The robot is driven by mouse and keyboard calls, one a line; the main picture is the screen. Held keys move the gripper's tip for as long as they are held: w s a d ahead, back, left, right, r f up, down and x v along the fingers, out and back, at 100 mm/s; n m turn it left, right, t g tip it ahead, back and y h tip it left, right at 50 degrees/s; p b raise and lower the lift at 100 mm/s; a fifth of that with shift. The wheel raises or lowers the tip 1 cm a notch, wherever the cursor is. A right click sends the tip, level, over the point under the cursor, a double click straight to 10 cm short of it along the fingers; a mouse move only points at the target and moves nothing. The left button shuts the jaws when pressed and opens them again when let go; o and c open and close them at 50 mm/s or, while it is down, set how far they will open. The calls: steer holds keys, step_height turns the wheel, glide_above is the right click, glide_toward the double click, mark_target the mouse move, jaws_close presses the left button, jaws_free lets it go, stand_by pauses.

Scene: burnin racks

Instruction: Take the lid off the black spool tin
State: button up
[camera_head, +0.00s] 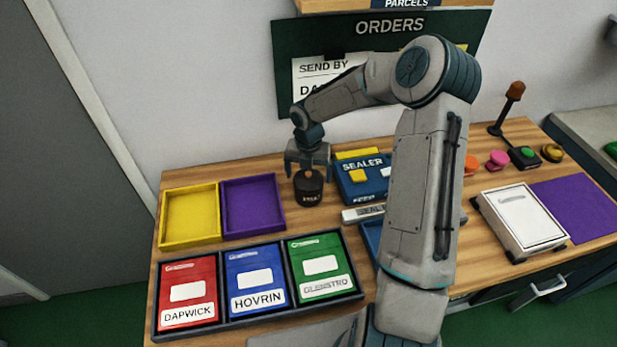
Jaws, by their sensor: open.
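The black spool tin (308,192) stands upright on the wooden worktop, just right of the purple tray. A small brown knob shows on top of its lid (308,174). My gripper (309,172) points down over the tin, with its fingers open on either side of the lid. I cannot tell from this view whether the fingers touch the lid. The lid appears seated on the tin.
A blue sealer (375,187) stands close to the tin's right. A yellow tray (190,243) and a purple tray (253,232) lie to the left. A black rack (235,318) holds red, blue and green packets in front. Bare wood (328,217) shows before the tin.

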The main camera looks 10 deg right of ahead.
steer(key=c, duration=1)
steer(key=shift+s, duration=0.1)
steer(key=shift+c, duration=1.7)
steer(key=shift+s, duration=0.1)
